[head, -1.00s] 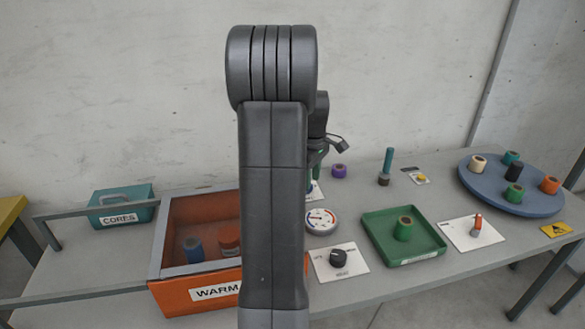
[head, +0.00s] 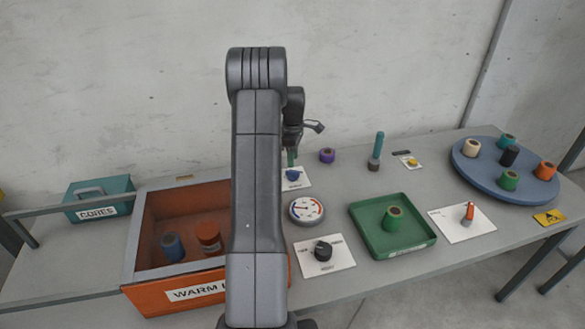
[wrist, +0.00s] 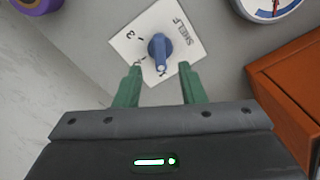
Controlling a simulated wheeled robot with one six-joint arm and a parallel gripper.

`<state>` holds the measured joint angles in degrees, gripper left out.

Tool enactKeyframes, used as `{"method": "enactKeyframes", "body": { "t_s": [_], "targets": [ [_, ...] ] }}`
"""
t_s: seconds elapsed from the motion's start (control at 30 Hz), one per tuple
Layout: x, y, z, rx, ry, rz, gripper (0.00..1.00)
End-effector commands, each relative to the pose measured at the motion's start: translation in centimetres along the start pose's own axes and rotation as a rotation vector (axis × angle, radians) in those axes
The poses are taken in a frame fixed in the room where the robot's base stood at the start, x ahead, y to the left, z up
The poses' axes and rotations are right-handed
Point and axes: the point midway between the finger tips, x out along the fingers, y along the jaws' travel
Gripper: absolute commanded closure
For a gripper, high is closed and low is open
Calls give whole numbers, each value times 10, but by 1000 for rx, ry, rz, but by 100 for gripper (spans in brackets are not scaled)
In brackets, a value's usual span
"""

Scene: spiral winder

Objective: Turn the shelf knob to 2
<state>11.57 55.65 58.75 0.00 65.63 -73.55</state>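The shelf knob (wrist: 158,47) is blue and sits on a white plate (wrist: 182,22) marked SHELF in the wrist view. Its pale pointer end faces the bottom of that view, toward a partly covered mark. A 3 shows at the plate's left. In the head view the knob (head: 292,175) shows right of my arm. My gripper (wrist: 160,67) is open, with green fingertips apart on either side of the knob's pointer end. No contact is visible. In the head view my gripper (head: 291,157) is mostly hidden, just behind the knob.
Near the knob are a round gauge (head: 306,210), an orange bin (head: 150,300) and a purple spool (head: 327,155). A black knob (head: 322,251) on a white plate, a green tray (head: 420,238) and a blue turntable (head: 470,178) stand right of my arm.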

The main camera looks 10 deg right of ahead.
Motion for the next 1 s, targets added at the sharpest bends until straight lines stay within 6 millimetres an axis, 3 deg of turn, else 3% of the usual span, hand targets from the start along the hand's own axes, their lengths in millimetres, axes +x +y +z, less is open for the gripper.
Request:
{"method": "enactKeyframes", "body": {
  "t_s": [0.1, 0.3, 0.7, 0.9, 1.0],
  "targets": [
    [23, -1, 0, 0, -1, -4, 64],
    [47, 0, 0, 0, 0, -1, 64],
    [54, 0, 0, 0, 0, 0, 64],
    [54, 0, 0, 0, 0, 0, 100],
    [54, 0, 0, 1, 0, 1, 100]
  ]
}}
